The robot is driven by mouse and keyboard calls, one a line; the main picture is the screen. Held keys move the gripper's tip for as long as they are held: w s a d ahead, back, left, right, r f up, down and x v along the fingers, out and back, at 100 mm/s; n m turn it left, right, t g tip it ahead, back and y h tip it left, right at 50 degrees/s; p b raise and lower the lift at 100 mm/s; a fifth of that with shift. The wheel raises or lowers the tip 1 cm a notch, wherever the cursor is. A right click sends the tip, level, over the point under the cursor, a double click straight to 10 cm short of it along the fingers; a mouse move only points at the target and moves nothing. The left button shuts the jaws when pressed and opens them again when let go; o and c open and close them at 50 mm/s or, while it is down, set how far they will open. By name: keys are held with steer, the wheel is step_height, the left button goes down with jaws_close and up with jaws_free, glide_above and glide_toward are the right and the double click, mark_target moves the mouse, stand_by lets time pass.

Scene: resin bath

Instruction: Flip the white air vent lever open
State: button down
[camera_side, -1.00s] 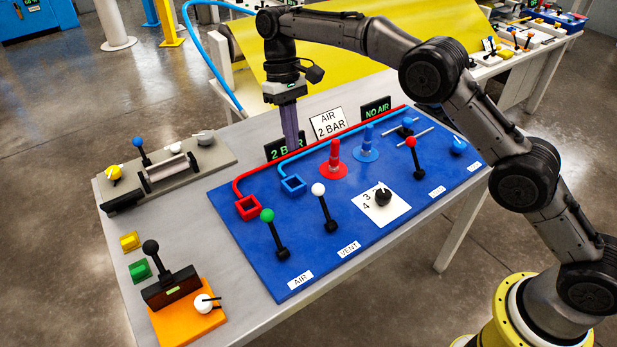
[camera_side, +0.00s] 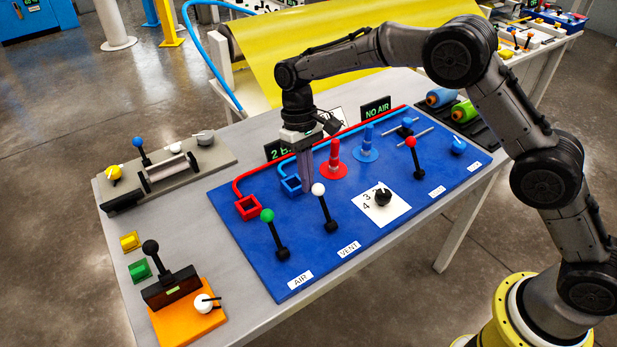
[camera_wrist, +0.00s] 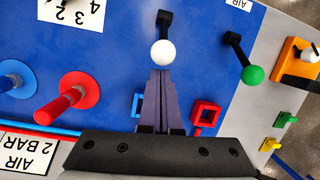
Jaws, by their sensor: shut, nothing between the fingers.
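The white air vent lever (camera_side: 324,210) has a white ball on a black stem, behind the VENT label (camera_side: 349,249) on the blue board (camera_side: 310,262). Its stem leans back from its black base, away from the label. My gripper (camera_side: 307,188) is shut and empty, pointing down just behind and left of the white ball. In the wrist view the white ball (camera_wrist: 163,53) sits just beyond the tips of my gripper (camera_wrist: 162,72). I cannot tell whether they touch.
The green-ball AIR lever (camera_side: 274,232) stands to the left. A red cone (camera_side: 334,162) and a blue cone (camera_side: 367,145) stand behind to the right. A black dial (camera_side: 383,197) on a white card and a red-ball lever (camera_side: 415,157) are further right.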

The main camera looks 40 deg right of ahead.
steer(key=shift+s+r, duration=0.15)
steer(key=shift+s, duration=0.05)
stand_by(0.4)
steer(key=shift+s+r+t, duration=0.25)
steer(key=shift+t, duration=0.05)
